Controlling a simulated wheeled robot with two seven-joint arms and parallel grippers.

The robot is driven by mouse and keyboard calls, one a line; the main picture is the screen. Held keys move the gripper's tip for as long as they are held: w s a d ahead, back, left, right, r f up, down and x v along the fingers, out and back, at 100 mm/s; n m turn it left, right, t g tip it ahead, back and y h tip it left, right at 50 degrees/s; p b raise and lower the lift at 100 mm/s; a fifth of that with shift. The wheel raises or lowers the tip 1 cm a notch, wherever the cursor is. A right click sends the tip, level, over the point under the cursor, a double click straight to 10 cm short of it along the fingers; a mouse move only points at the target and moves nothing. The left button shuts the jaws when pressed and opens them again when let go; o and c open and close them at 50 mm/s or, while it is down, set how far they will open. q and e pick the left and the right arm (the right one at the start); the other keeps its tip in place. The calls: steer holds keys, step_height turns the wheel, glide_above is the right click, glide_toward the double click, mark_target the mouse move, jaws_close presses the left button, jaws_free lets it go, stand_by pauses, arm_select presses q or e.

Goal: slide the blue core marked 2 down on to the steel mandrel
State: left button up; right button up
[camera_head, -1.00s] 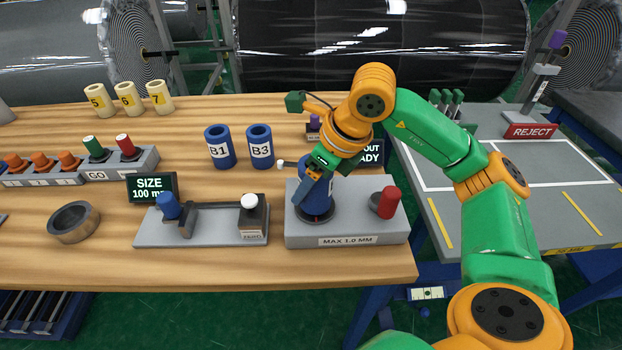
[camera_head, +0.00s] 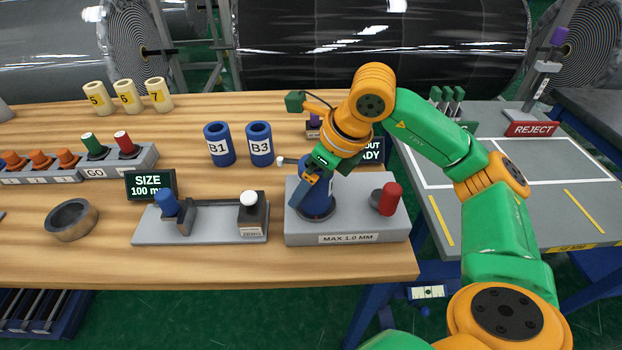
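A blue core (camera_head: 320,200) stands upright at the left of the grey block labelled MAX 1.0 MM (camera_head: 348,239), over a dark round base. Its number is not visible, and the steel mandrel is hidden inside or behind it. My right gripper (camera_head: 306,186) reaches down from above at the core's upper left and appears shut on it, though the far finger is hidden. The core's lower end looks at or very near the base; I cannot tell whether it touches. My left gripper is not in view.
Blue cores B1 (camera_head: 218,146) and B3 (camera_head: 260,146) stand behind. A red knob (camera_head: 391,198) sits on the block's right. A sizing fixture (camera_head: 200,231), a SIZE display (camera_head: 151,186) and a dark ring (camera_head: 71,221) are to the left. The REJECT table (camera_head: 500,220) is right.

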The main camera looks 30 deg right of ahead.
steer(key=shift+v, duration=3.6)
steer(key=shift+p, duration=0.3)
